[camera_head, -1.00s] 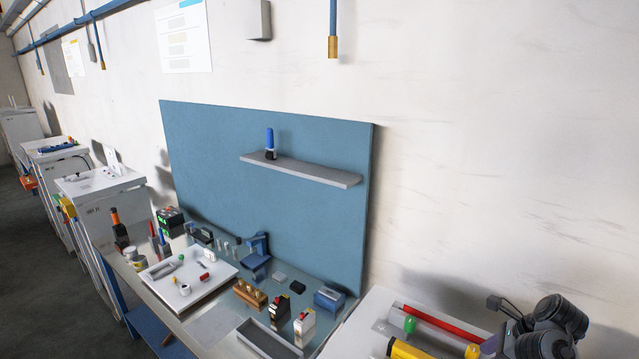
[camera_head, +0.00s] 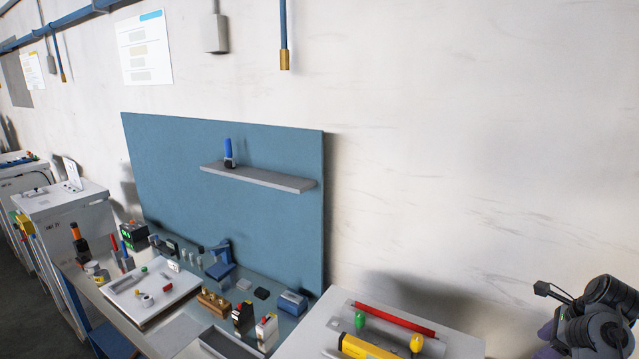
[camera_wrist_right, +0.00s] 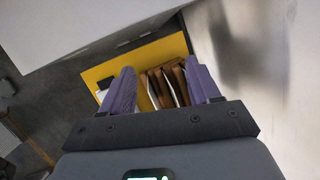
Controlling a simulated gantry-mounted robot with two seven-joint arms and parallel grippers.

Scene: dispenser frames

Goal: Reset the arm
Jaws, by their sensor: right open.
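My right arm (camera_head: 598,322) shows at the lower right edge of the head view, in front of the bare wall. Its fingers are barely visible there. In the right wrist view my right gripper (camera_wrist_right: 160,92) is open, with its two purple fingers apart. Beyond the fingers is a yellow holder (camera_wrist_right: 175,48) with several brown and white upright pieces (camera_wrist_right: 165,84) in it. They appear farther off than the fingers, and I see no grip on them. My left gripper is not in view.
A bench with a white tray (camera_head: 128,311) and small tools stands at the lower left before a blue panel (camera_head: 165,180). A grey shelf (camera_head: 260,179) on it carries a blue-handled tool (camera_head: 228,150). A white table (camera_head: 457,347) holds a red bar (camera_head: 395,320) and a yellow tool (camera_head: 370,347).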

